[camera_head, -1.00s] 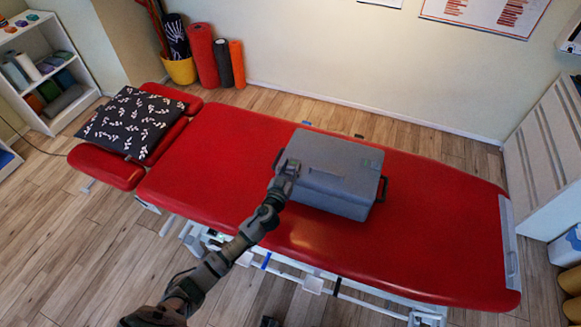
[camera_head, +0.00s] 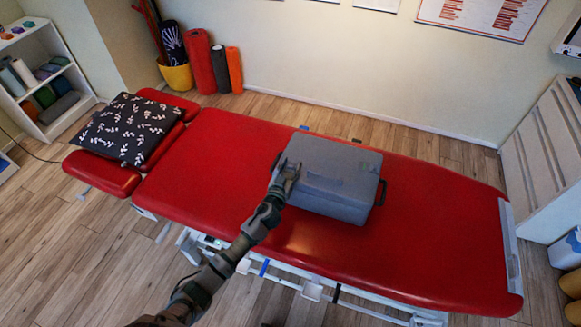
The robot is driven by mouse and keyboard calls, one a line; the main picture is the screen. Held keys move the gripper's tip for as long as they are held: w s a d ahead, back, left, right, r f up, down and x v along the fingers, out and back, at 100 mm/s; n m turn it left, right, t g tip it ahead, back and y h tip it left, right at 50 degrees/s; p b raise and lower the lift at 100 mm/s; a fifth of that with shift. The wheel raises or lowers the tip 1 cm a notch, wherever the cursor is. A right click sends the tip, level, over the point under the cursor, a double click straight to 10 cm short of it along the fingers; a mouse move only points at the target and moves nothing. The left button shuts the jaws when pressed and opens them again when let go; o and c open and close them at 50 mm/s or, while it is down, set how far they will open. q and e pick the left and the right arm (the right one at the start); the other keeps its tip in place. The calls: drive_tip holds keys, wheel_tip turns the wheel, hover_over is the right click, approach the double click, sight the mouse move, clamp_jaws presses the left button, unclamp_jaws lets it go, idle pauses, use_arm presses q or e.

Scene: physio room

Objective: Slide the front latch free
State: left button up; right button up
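A closed grey-blue case (camera_head: 335,178) sits on the red treatment table (camera_head: 222,160), with a dark handle (camera_head: 382,192) on its right end. My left gripper (camera_head: 288,170) is at the left front corner of the case, touching it or very close to it. The gripper covers that part of the case, so a latch there cannot be made out. The gripper's fingers are too small and dark to tell whether they are open or shut. My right gripper is not in view.
A dark leaf-patterned pillow (camera_head: 127,128) lies at the table's left end. Red table surface is clear on both sides of the case. Foam rollers (camera_head: 198,62) stand by the wall behind. A white shelf (camera_head: 45,75) stands at the far left.

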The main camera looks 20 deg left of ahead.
use_arm(q)
drive_tip(key=shift+s, duration=0.1)
drive_tip(key=s+a, duration=0.1)
drive_tip(key=s, duration=1)
drive_tip(key=shift+s, duration=0.35)
drive_tip(key=shift+f, duration=0.1)
drive_tip(key=s+a+f+n+g+y, duration=0.1)
drive_tip(key=s+a+f+g+y, duration=0.1)
drive_tip(key=s+f+g, duration=0.35)
drive_tip(key=s+a+f+n+g+y, duration=0.1)
drive_tip(key=s+a+f+g, duration=0.15)
drive_tip(key=s+f, duration=0.5)
drive_tip(key=s+d+f+m+g+h, duration=0.15)
drive_tip(key=s+g, duration=0.25)
drive_tip(key=s, duration=0.6)
drive_tip(key=s+f+m+g, duration=0.2)
drive_tip(key=s+g, duration=0.1)
drive_tip(key=s, duration=0.7)
drive_tip(key=s+f, duration=0.2)
drive_tip(key=f, duration=1.2)
drive_tip(key=s+f+g, duration=0.1)
drive_tip(key=s+f, duration=0.1)
drive_tip(key=f, duration=1.1)
drive_tip(key=shift+s+f, duration=0.25)
drive_tip(key=shift+f, duration=0.15)
